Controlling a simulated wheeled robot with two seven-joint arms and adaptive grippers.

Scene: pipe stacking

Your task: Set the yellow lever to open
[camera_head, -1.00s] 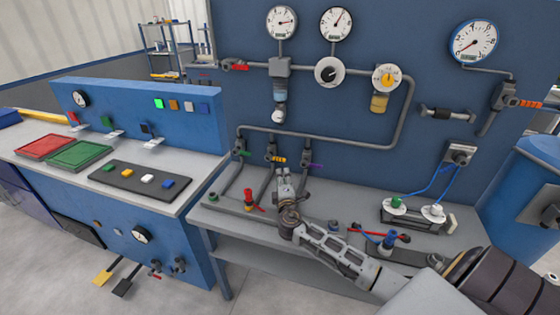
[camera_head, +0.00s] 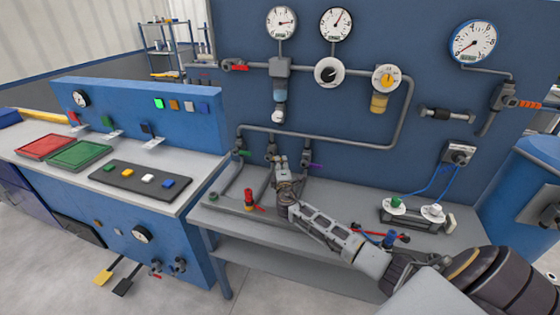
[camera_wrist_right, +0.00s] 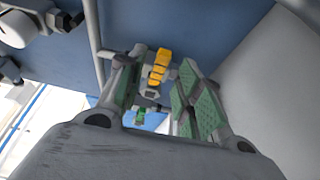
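The yellow lever (camera_wrist_right: 158,67) shows in the right wrist view between the two green-padded fingers of my right gripper (camera_wrist_right: 155,92). The fingers stand apart, with a visible gap between the lever and the right pad. Whether the left finger touches the lever cannot be told. In the head view, my right gripper (camera_head: 281,163) is at the middle of three valves under the lower pipe and hides the yellow lever. My left gripper is not in view.
A valve with a green lever (camera_head: 243,153) is just left of the gripper, and one with a purple lever (camera_head: 314,166) just right. A red valve (camera_head: 249,199) stands on the grey bench (camera_head: 225,222). Gauges and pipes cover the blue wall (camera_head: 240,100).

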